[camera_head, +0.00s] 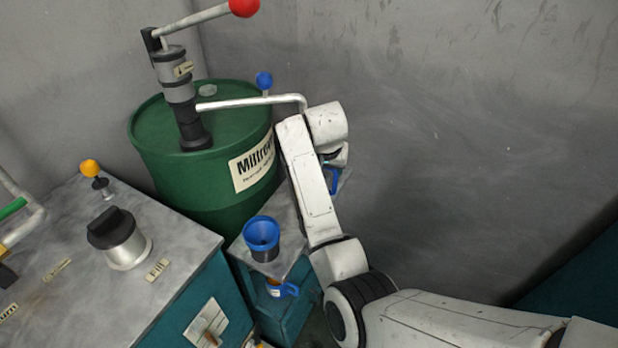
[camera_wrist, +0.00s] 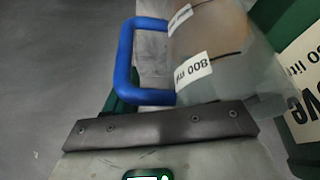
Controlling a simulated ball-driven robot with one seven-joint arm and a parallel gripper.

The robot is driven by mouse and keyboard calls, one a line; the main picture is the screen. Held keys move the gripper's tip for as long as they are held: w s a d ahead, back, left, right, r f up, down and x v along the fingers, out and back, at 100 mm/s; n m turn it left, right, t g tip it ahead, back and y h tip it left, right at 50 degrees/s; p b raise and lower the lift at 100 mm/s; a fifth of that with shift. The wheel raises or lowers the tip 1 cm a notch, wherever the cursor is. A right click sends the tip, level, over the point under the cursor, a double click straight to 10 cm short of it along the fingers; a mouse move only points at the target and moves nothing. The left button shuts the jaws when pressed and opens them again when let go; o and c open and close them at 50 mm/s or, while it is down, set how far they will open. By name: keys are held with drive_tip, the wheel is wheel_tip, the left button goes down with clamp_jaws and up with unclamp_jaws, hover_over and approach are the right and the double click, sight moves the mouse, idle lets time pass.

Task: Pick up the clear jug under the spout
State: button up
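The clear jug (camera_wrist: 240,75) fills the upper right of the wrist view, with white labels on its side and a blue handle (camera_wrist: 125,60) to its left. In the head view, only its blue handle (camera_head: 334,181) shows clearly, behind my arm; most of the jug is hidden. The spout (camera_head: 285,100) is a pale pipe running from the pump to a point above my arm. My gripper (camera_wrist: 160,126) shows as a dark bolted edge just below the jug in the wrist view. Its fingertips are not clear, and I cannot tell whether it touches the jug.
A green drum (camera_head: 205,190) with a hand pump stands left of my arm, close to the jug. A blue funnel (camera_head: 262,236) and a lower blue-handled vessel (camera_head: 280,289) are nearer. A teal cabinet (camera_head: 150,265) fills the lower left. A grey wall stands behind.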

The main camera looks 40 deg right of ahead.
clamp_jaws()
idle(0.4)
drive_tip(key=shift+r, duration=0.1)
